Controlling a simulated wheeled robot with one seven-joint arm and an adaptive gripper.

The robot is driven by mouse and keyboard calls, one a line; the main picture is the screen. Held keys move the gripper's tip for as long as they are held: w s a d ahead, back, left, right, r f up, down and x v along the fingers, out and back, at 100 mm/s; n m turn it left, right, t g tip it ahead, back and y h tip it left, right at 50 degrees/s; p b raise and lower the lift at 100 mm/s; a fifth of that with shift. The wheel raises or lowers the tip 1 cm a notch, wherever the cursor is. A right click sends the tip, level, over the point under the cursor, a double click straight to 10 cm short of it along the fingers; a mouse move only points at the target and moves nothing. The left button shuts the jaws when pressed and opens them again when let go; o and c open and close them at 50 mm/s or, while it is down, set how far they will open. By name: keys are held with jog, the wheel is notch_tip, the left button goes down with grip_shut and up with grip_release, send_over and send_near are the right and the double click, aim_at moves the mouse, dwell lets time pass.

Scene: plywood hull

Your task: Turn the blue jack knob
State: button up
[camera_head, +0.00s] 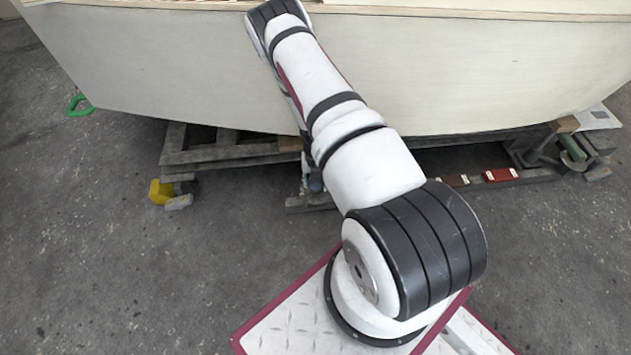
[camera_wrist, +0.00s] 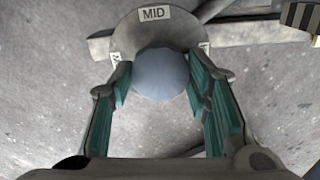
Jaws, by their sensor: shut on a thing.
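The blue jack knob (camera_wrist: 162,75) is a rounded blue-grey knob in the upper middle of the wrist view. It sits in front of a round grey dial plate (camera_wrist: 186,33) with a white "MID" label at its top. Another small label at the plate's left edge is partly covered by a finger. My gripper (camera_wrist: 160,86) has its two green-padded fingers on either side of the knob and is shut on it. In the head view my arm covers the knob and most of the gripper, so I cannot make them out clearly there.
The pale plywood hull (camera_head: 180,70) spans the back above a timber cradle (camera_head: 220,152). A yellow block (camera_head: 160,192) lies at the left and a red box (camera_head: 500,175) at the right. A green handle-like item (camera_head: 79,107) is far left. Open concrete floor surrounds my base.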

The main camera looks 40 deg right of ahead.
aim_at(315, 183)
jog(key=shift+m, duration=0.5)
jog(key=o, duration=1.2)
jog(key=shift+c, duration=0.2)
jog(key=shift+r, duration=0.1)
notch_tip(315, 183, up, 12)
